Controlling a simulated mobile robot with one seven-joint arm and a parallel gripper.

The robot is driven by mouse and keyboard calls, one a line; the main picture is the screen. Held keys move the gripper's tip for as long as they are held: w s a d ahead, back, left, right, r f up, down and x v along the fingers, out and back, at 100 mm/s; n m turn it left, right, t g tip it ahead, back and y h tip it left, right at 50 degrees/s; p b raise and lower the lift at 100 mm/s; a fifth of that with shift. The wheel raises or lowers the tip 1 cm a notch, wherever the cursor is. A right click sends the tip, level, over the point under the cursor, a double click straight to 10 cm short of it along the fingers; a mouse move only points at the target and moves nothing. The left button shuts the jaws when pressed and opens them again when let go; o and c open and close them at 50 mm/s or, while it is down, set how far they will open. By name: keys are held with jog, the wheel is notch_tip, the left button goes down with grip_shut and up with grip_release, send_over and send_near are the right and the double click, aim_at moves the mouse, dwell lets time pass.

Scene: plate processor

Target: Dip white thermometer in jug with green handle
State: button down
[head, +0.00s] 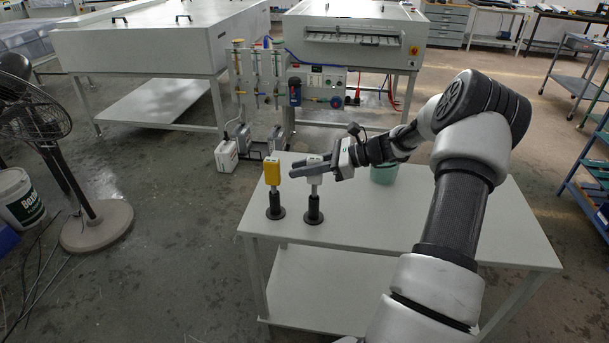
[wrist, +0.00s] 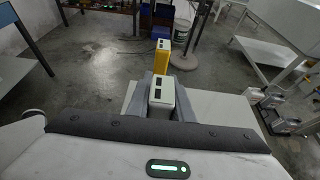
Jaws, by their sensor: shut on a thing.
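The white thermometer (head: 314,175) stands upright in a black holder (head: 313,212) on the white table. My gripper (head: 303,167) is shut on its white head. In the wrist view the white thermometer head (wrist: 162,97) sits between the two grey fingers. The jug (head: 384,174) is a green vessel on the table, right of the gripper and partly hidden behind my arm. I cannot make out its handle.
A yellow thermometer (head: 272,172) stands in its own black holder (head: 275,208) just left of the white one; its yellow head also shows in the wrist view (wrist: 161,58). The white table (head: 400,228) is bare towards its front right. A fan (head: 95,225) stands on the floor at left.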

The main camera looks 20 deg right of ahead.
notch_tip(320, 180, up, 18)
jog(key=p, duration=0.9)
